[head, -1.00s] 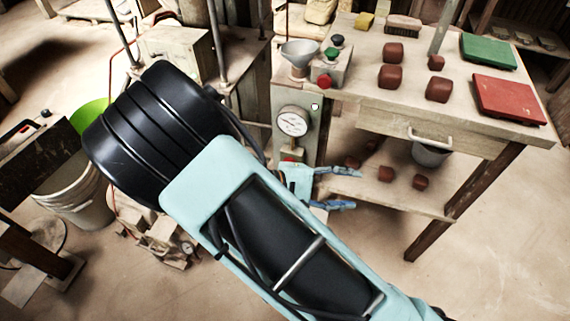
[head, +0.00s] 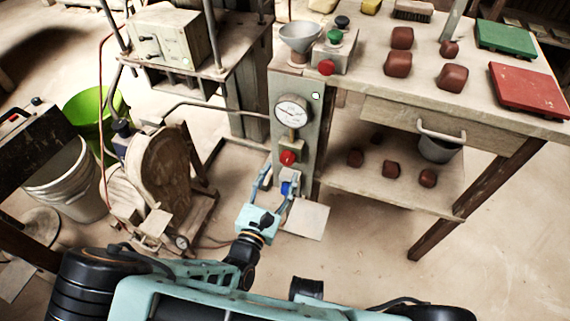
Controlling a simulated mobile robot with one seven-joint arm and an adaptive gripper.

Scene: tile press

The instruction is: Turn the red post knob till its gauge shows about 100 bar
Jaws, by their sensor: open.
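The red post knob (head: 288,157) sits on the front of the grey post (head: 309,130), below the round white gauge (head: 292,111). The gauge's needle is too small to read for certain. My gripper (head: 274,176) is open, its two blue fingers pointing up the post. The fingertips are just below the red knob in the picture, one to the left and one to the right. A blue knob (head: 287,188) on the lower post shows between the fingers. I cannot tell whether either finger touches anything.
A workbench (head: 430,112) with brown blocks stands to the right, with a funnel (head: 301,39) and a button box (head: 334,55) on its near-left corner. A wooden wheel machine (head: 165,170) and white buckets (head: 68,180) stand left.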

